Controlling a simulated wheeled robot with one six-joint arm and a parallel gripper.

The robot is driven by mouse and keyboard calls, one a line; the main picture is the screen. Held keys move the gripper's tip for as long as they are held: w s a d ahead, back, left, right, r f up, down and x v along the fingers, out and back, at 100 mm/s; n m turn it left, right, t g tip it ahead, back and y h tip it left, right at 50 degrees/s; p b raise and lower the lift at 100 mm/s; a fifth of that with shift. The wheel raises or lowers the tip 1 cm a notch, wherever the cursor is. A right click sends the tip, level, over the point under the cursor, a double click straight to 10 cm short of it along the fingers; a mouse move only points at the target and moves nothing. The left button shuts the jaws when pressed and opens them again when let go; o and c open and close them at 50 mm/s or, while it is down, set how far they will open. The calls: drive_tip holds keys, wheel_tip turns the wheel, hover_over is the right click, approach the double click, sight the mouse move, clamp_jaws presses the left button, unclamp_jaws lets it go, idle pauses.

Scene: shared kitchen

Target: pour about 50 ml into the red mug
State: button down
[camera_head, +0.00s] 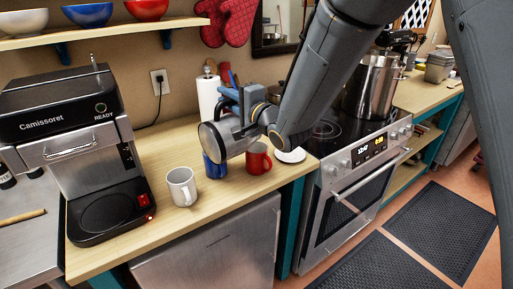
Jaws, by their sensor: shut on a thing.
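The red mug (257,159) stands upright on the wooden counter, to the right of a blue mug (214,167). My gripper (250,108) is shut on a silver metal jug (221,139), which it holds in the air above the mugs. The jug is tipped well over, with a round end facing left and toward the camera. The jug hides the upper part of the blue mug and is close to the red mug's upper left. I cannot see any liquid, and the inside of the red mug is mostly hidden.
A coffee machine (82,150) is at left, a paper towel roll (208,98) behind. A stove with a large pot (371,87) is at right.

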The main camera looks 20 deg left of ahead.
drive_tip(key=shift+w+d+r+m, duration=0.3)
drive_tip(key=shift+w+d+m, duration=0.05)
drive_tip(key=shift+w+m, duration=0.15)
drive_tip(key=shift+w+d+r+m+p, duration=0.1)
drive_tip(key=shift+w+d+m+p, duration=0.1)
drive_tip(key=shift+w+m+p, duration=0.15)
idle(2.0)
drive_tip(key=shift+s+a, duration=0.15)
drive_tip(key=shift+s, duration=0.1)
drive_tip(key=s+a+n, duration=0.2)
drive_tip(key=s+n, duration=0.1)
drive_tip(key=shift+s+a+b, duration=0.15)
drive_tip(key=shift+b, duration=0.25)
drive_tip(key=shift+s+a+n, duration=0.5)
drive_tip(key=shift+s, duration=0.2)
drive_tip(key=shift+s+a+n, duration=0.45)
drive_tip(key=shift+s, duration=0.2)
drive_tip(key=shift+s+a+f, duration=0.1)
drive_tip(key=shift+s+f, duration=0.05)
drive_tip(key=shift+f, duration=0.05)
drive_tip(key=shift+n, duration=0.3)
